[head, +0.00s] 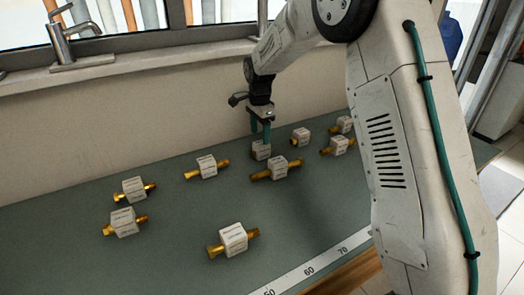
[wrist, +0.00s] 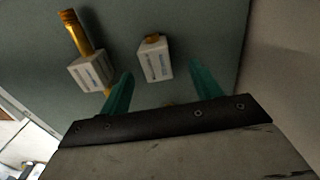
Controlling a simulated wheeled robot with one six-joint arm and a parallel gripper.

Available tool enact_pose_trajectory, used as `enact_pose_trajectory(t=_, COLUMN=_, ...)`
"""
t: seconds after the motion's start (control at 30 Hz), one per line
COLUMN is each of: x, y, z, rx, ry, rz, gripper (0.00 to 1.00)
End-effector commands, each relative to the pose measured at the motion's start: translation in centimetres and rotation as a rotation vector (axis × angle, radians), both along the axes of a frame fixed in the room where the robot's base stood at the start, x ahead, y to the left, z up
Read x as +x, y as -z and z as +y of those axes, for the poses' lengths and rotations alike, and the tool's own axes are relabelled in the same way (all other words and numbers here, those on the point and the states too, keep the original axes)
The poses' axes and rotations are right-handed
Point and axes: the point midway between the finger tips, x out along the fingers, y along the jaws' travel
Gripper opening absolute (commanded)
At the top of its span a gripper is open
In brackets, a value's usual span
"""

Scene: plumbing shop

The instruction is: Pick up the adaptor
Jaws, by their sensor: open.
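Several brass fittings, each with a white labelled block around its middle, lie on the green bench mat; the labels are too small to read, so I cannot tell which is the adaptor. My gripper (head: 260,130) points down with its teal fingers apart. Just below it is one white-blocked piece (head: 260,150). In the wrist view, a white block with a short brass end (wrist: 155,60) lies just beyond and between my open fingertips (wrist: 161,76). A longer brass fitting (wrist: 90,68) lies left of it, its near end close to the left finger. Nothing is held.
A fitting (head: 278,168) lies close in front of my gripper, and another white block (head: 301,137) stands to the right. More fittings lie to the left, such as this one (head: 207,167). The wall (head: 120,130) rises behind. A ruler strip (head: 310,270) runs along the front edge.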

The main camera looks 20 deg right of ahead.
Motion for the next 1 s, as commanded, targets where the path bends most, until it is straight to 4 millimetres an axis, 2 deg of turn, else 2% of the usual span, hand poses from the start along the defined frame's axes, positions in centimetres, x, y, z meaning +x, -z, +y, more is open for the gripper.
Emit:
enact_pose_trajectory(t=0.27, x=-0.3, y=2.7, z=-0.2, rx=0.0, ry=-0.002, rz=0.004, gripper=0.64)
enact_pose_trajectory(t=0.5, x=-0.5, y=6.3, z=-0.4, rx=0.0, ry=-0.003, rz=0.004, gripper=0.64)
enact_pose_trajectory(t=0.77, x=-0.5, y=6.7, z=-0.4, rx=0.0, ry=-0.003, rz=0.0, gripper=0.64)
enact_pose_trajectory(t=0.93, x=-0.5, y=6.7, z=-0.4, rx=0.0, ry=-0.003, rz=0.0, gripper=0.19)
enact_pose_trajectory(t=0.97, x=-0.5, y=6.7, z=-0.4, rx=0.0, ry=-0.003, rz=0.0, gripper=0.13)
enact_pose_trajectory(t=1.0, x=-0.5, y=6.7, z=-0.4, rx=0.0, ry=-0.003, rz=0.001, gripper=0.13)
